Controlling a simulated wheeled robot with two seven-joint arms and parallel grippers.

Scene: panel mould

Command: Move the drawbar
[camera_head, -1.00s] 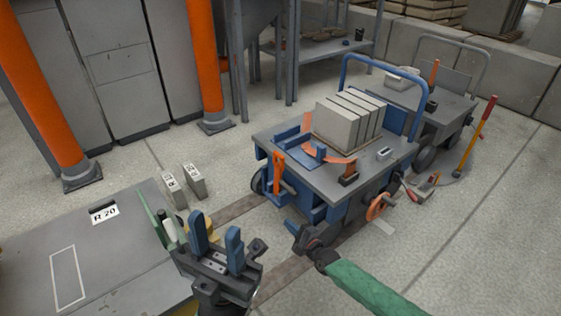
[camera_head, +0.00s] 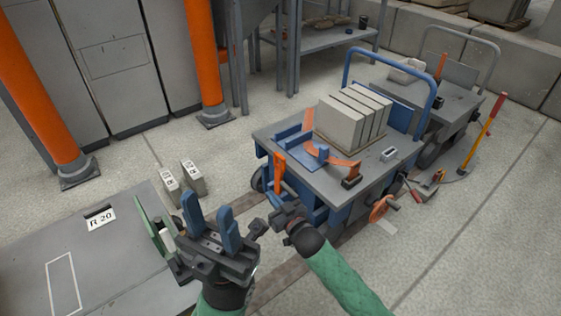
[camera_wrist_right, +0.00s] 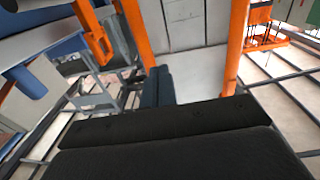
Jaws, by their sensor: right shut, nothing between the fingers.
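An upright orange bar (camera_head: 279,173) stands at the near left end of the blue-sided cart (camera_head: 330,212); it looks like the drawbar, though I cannot be sure. My right gripper (camera_head: 275,220) is just below and near this bar; I cannot tell whether they touch. It is shut and empty. In the right wrist view its dark fingers (camera_wrist_right: 165,85) lie together, and an orange bar (camera_wrist_right: 93,38) shows at upper left, apart from them. My left gripper (camera_head: 210,218) is open and empty, its blue fingers pointing up, left of the cart.
Grey blocks (camera_head: 340,122) sit on the cart. A second cart (camera_head: 452,105) stands behind it. Two small weights (camera_head: 194,178) stand on the floor. A grey table (camera_head: 120,265) labelled R 20 is at lower left. A red-and-yellow tool (camera_head: 482,133) leans at right.

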